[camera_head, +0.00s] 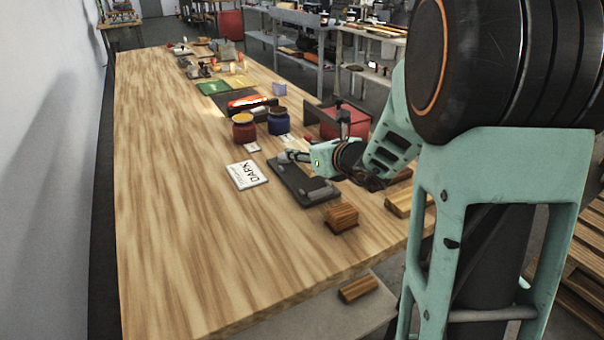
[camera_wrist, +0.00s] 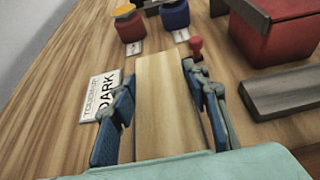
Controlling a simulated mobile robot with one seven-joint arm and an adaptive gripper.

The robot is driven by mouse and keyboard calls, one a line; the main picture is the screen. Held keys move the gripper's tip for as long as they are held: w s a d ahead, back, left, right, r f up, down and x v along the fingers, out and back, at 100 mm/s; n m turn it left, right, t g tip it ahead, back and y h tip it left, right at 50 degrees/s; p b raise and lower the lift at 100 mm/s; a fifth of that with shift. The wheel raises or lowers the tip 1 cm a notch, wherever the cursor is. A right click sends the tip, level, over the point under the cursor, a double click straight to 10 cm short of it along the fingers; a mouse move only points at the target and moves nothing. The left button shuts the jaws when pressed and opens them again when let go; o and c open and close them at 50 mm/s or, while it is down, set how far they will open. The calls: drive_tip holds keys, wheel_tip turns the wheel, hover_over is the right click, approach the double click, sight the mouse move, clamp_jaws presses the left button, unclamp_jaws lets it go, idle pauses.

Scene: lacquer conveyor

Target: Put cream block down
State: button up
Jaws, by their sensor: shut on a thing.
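The cream block (camera_wrist: 165,105) is a pale wooden piece between the two blue-padded fingers of my gripper (camera_wrist: 158,112) in the wrist view. My gripper is shut on it. The sign (camera_wrist: 100,95) is left of the fingers in the wrist view and also shows in the head view (camera_head: 247,175). I cannot tell whether the block touches the table.
The dark board (camera_head: 298,185) lies beside my gripper. A brown block (camera_head: 342,218) stands nearer. Behind are a red jar (camera_head: 243,127), a blue jar (camera_head: 279,121) and a red bin (camera_head: 345,122). The table's left side (camera_head: 170,200) is clear.

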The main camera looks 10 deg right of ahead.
sight(302, 175)
drive_tip(key=shift+s+a+f, duration=0.1)
drive_tip(key=shift+a+f, duration=0.1)
drive_tip(key=shift+f, duration=0.05)
drive_tip(key=shift+s+a+f+b, duration=0.15)
drive_tip(key=shift+f+b, duration=0.25)
drive_tip(key=shift+f, duration=0.55)
drive_tip(key=shift+s+a+f+b, duration=0.1)
drive_tip(key=shift+f+b, duration=0.25)
drive_tip(key=shift+f, duration=0.55)
drive_tip(key=shift+f, duration=0.15)
drive_tip(key=o, duration=1.2)
